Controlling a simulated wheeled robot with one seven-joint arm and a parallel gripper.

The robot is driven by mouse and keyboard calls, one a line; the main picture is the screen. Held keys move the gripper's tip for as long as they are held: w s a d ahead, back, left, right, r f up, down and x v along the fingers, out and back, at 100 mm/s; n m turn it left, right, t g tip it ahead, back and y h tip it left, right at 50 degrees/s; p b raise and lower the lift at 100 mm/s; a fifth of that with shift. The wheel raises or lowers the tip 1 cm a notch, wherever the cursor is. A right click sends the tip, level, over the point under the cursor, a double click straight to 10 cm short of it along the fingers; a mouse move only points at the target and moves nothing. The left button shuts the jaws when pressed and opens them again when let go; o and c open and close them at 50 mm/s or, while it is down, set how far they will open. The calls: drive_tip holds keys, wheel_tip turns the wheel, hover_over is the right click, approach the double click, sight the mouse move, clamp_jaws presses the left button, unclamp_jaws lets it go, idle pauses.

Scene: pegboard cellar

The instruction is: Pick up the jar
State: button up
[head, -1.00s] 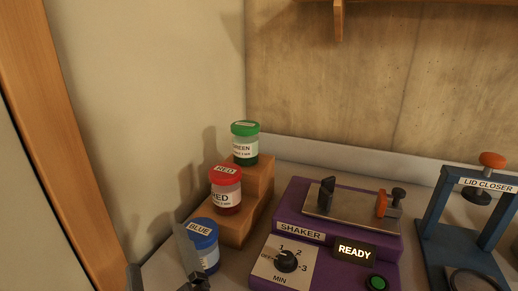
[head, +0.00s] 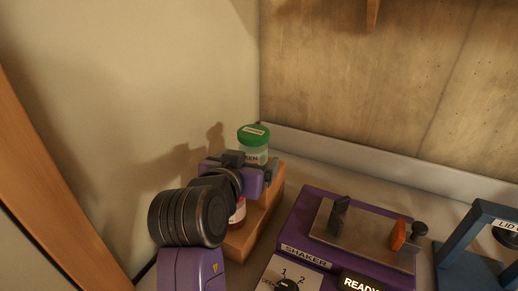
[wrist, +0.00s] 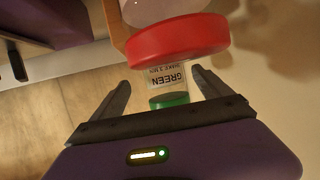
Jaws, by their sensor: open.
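The jar with the green lid (head: 254,135) stands upright on the upper step of the wooden stand. In the wrist view its GREEN label (wrist: 167,77) shows upside down, partly hidden by a red lid. My gripper (head: 248,168) is open in front of this jar. In the wrist view the two fingers of my gripper (wrist: 160,80) lie on either side of the green jar; whether they touch it I cannot tell. The red jar (head: 238,212) stands on the lower step, mostly hidden by my arm. Its red lid (wrist: 178,40) is close to the wrist camera.
The wooden stand (head: 262,215) is beside the wall. The purple shaker (head: 300,222), with its display lit READY, stands to the right. The blue lid closer (head: 470,250) is at the right edge. A wooden post stands at the left. The blue jar is hidden now.

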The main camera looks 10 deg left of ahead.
drive_tip(key=x, duration=0.3)
drive_tip(key=p+x, duration=0.1)
drive_tip(key=x, duration=0.1)
drive_tip(key=shift+w+a+f, duration=0.15)
drive_tip(key=shift+w+a, duration=0.05)
drive_tip(key=shift+w, duration=0.15)
drive_tip(key=shift+c, duration=0.4)
drive_tip(key=c, duration=1.8)
